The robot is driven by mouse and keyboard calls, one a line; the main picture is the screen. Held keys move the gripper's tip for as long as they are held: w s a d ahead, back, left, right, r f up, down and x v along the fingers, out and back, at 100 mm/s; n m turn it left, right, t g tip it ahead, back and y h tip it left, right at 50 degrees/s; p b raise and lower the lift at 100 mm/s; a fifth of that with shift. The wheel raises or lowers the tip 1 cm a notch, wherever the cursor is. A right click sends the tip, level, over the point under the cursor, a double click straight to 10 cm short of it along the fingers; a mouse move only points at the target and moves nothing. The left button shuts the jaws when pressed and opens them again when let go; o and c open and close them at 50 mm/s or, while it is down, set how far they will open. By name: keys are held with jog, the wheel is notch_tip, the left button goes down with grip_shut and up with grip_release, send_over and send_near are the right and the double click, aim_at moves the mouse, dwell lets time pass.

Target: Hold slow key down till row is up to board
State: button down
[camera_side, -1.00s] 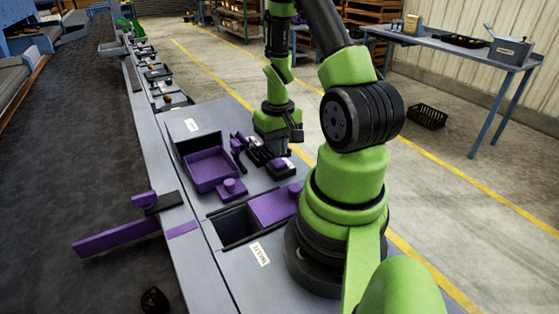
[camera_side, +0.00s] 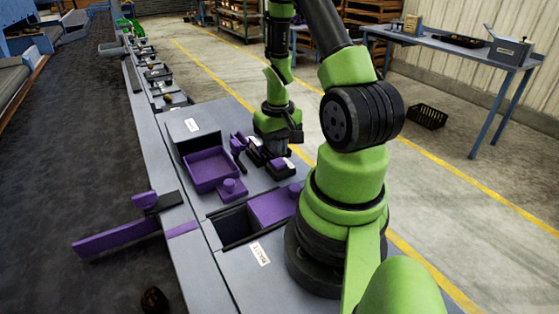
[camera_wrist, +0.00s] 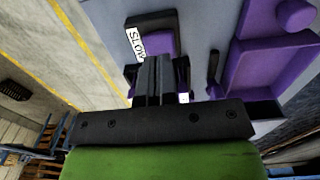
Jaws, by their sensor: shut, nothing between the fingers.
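The slow key (camera_wrist: 160,42) is a purple key in a black housing, beside a white label reading SLOW (camera_wrist: 135,45), in the wrist view. My gripper (camera_wrist: 155,62) is shut and empty, its fingertips over the near part of that key. I cannot tell whether they touch it or press it down. In the side view my gripper (camera_side: 277,150) points down at the black key housings, hiding part of them. A purple board (camera_side: 117,238) lies across the dark belt (camera_side: 70,160). A lone dark brown potato (camera_side: 153,299) is on the belt, nearer the camera than the board.
A purple tray (camera_side: 209,168) and a purple knobbed block (camera_side: 231,190) stand left of the keys. A purple lid (camera_side: 275,206) sits beside an open dark bin. Several small pans line the far rail.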

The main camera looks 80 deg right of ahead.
aim_at(278, 162)
jog(key=shift+f, duration=1.35)
dwell(1.4)
jog(key=shift+r, duration=3.55)
jog(key=w+a+r+n+t, duration=0.2)
jog(key=a+r, duration=0.5)
jog(key=r, duration=0.1)
jog(key=w+a+r+n+t, duration=0.1)
jog(key=w+a+r+t, duration=0.2)
jog(key=a+r, duration=0.5)
jog(key=s+a+r+n+t+y, duration=0.2)
jog(key=s+a+r, duration=0.3)
jog(key=s+a, duration=0.1)
jog(key=shift+a+r, duration=0.15)
jog(key=shift+a, duration=0.45)
